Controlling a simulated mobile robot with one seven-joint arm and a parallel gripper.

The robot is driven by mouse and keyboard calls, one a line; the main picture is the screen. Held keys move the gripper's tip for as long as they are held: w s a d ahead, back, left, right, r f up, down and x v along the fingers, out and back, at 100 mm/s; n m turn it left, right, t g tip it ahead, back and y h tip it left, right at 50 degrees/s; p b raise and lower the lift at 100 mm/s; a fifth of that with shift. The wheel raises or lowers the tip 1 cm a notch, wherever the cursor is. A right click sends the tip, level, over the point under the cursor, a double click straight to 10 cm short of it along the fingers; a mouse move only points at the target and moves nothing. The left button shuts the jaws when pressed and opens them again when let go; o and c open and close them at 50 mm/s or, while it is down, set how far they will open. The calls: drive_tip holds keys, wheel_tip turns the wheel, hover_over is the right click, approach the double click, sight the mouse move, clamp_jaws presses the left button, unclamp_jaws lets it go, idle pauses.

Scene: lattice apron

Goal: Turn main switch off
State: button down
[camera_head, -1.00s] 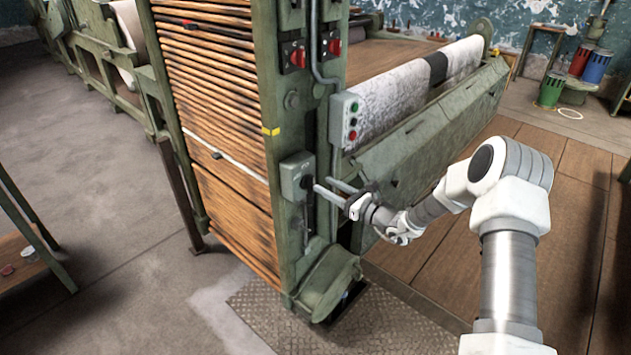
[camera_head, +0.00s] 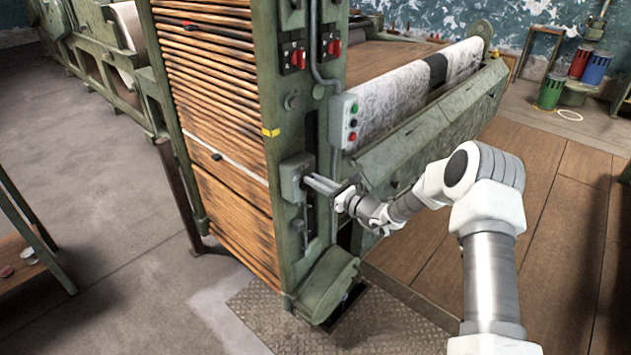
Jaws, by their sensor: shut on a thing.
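The main switch is a grey-green box (camera_head: 292,180) on the front post of the green machine, with its lever on the right side. My gripper (camera_head: 312,183) reaches in from the right. Its fingers are close together at the box's right side, shut on the switch lever. The fingers hide most of the lever, so its exact angle cannot be told.
A grey button box (camera_head: 344,121) with coloured buttons sits above my gripper. Red rotary switches (camera_head: 296,57) are higher on the post. A green trough with a white roll (camera_head: 395,97) lies behind my wrist. The floor (camera_head: 560,190) at right is clear.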

sight(298, 186)
idle(0.4)
drive_tip(key=n+b, duration=0.4)
drive_tip(key=b, duration=0.1)
drive_tip(key=s+a+f+n+b, duration=0.1)
drive_tip(key=n+b, duration=0.2)
drive_tip(key=b, duration=0.2)
drive_tip(key=f+n+b, duration=0.1)
drive_tip(key=n+b, duration=0.3)
drive_tip(key=b, duration=0.2)
drive_tip(key=shift+s+a+n, duration=0.25)
drive_tip(key=shift+s+n, duration=0.05)
drive_tip(key=shift+s, duration=0.1)
drive_tip(key=n+b, duration=0.2)
drive_tip(key=b, duration=0.1)
drive_tip(key=shift+s+a+f+n+b, duration=0.1)
drive_tip(key=shift+f+n+b, duration=0.1)
drive_tip(key=shift+n+b, duration=0.1)
drive_tip(key=shift+f+n+b, duration=0.1)
drive_tip(key=shift+n+b, duration=0.65)
drive_tip(key=shift+n, duration=1.05)
drive_tip(key=c, duration=0.9)
unclamp_jaws()
drive_tip(key=shift+o, duration=0.2)
